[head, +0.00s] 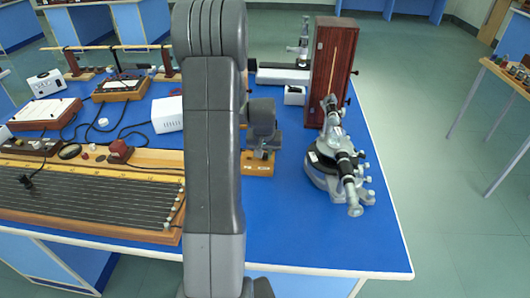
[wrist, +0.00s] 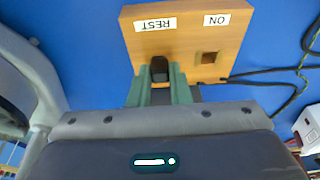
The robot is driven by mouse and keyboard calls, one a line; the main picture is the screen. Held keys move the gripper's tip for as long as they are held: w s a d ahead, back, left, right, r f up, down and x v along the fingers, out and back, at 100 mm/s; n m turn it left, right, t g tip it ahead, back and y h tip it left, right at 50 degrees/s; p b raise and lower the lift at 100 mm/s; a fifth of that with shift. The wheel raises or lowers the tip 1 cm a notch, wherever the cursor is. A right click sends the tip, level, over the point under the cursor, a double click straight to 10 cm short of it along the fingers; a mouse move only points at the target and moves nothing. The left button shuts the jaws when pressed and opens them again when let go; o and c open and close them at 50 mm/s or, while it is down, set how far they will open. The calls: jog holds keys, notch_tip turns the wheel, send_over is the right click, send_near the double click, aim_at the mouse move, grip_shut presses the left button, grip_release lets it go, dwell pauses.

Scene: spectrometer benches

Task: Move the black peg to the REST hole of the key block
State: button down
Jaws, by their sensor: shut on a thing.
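The wooden key block (wrist: 180,35) shows in the wrist view with a REST label (wrist: 155,24) and an ON label (wrist: 216,19). In the head view the key block (head: 258,170) lies on the blue bench, partly behind my arm. My gripper (wrist: 160,80) has its green fingers shut on the black peg (wrist: 159,67). The peg is at the REST side of the block, where the REST hole is covered by peg and fingers. I cannot tell how far it is in the hole. The square ON hole (wrist: 208,57) looks empty.
Black cables (wrist: 270,75) run right of the block. In the head view a long wired board (head: 85,195) lies left, and a tall wooden box (head: 331,70) and a grey instrument (head: 335,165) stand right. The front right of the blue bench (head: 310,240) is clear.

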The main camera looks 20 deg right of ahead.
jog(key=c, duration=1.3)
grip_release()
jog(key=shift+o, duration=0.2)
jog(key=shift+r, duration=0.1)
jog(key=v, duration=1.3)
jog(key=shift+r+b, duration=0.3)
jog(key=shift+b, duration=0.05)
jog(key=shift+s, duration=0.15)
jog(key=x, duration=1.3)
jog(key=shift+f+p, duration=0.4)
jog(key=shift+r+p, duration=0.4)
jog(key=shift+r, duration=0.1)
